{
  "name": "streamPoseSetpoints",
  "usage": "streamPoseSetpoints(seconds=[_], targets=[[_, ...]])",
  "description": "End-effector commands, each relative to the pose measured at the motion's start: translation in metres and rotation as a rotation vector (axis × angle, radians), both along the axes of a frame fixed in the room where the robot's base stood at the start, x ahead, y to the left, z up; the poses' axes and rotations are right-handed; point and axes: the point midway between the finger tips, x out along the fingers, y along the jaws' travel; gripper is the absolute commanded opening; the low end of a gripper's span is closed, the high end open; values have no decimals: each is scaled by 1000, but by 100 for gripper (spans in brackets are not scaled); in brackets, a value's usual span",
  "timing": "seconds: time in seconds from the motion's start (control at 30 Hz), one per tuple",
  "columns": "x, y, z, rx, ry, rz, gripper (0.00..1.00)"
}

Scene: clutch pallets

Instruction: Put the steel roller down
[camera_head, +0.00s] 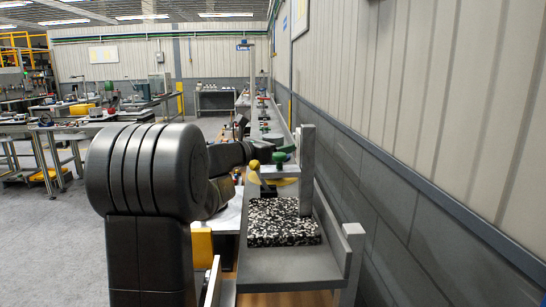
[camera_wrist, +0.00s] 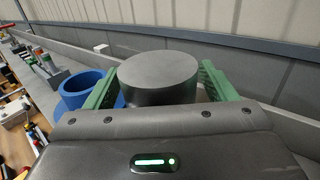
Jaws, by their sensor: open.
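The steel roller is the dark grey cylinder (camera_wrist: 158,75) with a flat round top in the wrist view. It stands between the two green fingers of my gripper (camera_wrist: 160,88). The fingers are open, one on each side of the roller; small gaps or light contact cannot be told. The roller's lower part is hidden behind the gripper body. In the head view a green part of my gripper (camera_head: 281,157) shows at the end of my arm, above the far end of the bench; I cannot make out the roller there.
A blue hollow cylinder (camera_wrist: 80,85) stands just left of the left finger. Several small parts lie further left along the bench. In the head view a black-and-white speckled block (camera_head: 283,222) lies on a grey surface (camera_head: 290,266), with an upright grey post (camera_head: 307,165) beside it and the wall at right.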

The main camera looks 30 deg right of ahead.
Motion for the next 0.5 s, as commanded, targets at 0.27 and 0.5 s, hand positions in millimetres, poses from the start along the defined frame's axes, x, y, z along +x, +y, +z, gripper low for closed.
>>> streamPoseSetpoints(seconds=[0.27,0.5], targets=[[0,0,0,0,0,0,37],[0,1,1,-2,-1,0,11]])
